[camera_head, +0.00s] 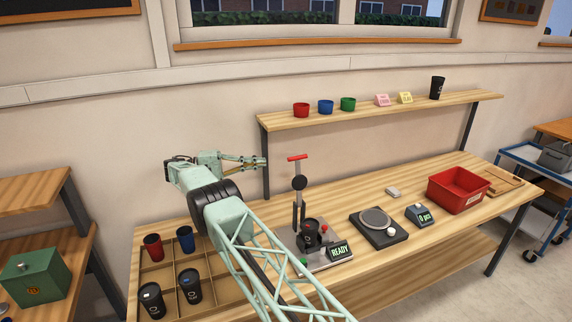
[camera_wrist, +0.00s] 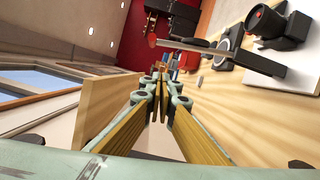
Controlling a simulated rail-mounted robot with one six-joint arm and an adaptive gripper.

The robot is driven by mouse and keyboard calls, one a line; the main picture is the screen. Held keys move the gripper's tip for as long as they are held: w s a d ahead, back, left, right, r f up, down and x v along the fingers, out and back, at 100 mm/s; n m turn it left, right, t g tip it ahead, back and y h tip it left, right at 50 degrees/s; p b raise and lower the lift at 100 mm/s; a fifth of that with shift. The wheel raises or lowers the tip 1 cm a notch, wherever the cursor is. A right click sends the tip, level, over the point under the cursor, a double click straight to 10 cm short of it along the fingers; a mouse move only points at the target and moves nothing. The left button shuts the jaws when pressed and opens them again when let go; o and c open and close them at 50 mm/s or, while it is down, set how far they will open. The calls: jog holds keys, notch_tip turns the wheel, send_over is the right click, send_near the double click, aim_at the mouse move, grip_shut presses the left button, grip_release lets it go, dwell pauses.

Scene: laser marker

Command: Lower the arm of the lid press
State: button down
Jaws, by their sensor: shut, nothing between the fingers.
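The lid press (camera_head: 299,200) stands on a grey base on the workbench. Its arm is raised upright, with a red crossbar handle (camera_head: 298,157) on top and a black round part below it. A black cup (camera_head: 311,235) sits at its base. In the wrist view the press arm (camera_wrist: 195,47) runs across the upper right, its red handle end (camera_wrist: 152,40) to the left. My gripper (camera_head: 264,162) is shut and empty, left of the handle at about its height in the head view and apart from it. The fingertips (camera_wrist: 159,72) also show in the wrist view.
A wooden compartment tray (camera_head: 208,287) with several cups lies left. A scale (camera_head: 379,237) and a red bin (camera_head: 458,201) stand right. A shelf (camera_head: 370,113) with lids, cards and a cup hangs over the bench's back.

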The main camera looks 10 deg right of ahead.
jog(key=shift+a+f, duration=0.15)
jog(key=shift+a, duration=0.05)
jog(key=shift+d+b, duration=1.15)
jog(key=shift+b, duration=1.35)
jog(key=s+d+r, duration=0.1)
jog(key=s+d, duration=0.3)
jog(key=d, duration=0.4)
jog(key=shift+d+b, duration=0.2)
jog(key=shift+b, duration=0.1)
jog(key=shift+s, duration=0.1)
jog(key=shift+s+d, duration=0.15)
jog(key=shift+s, duration=0.05)
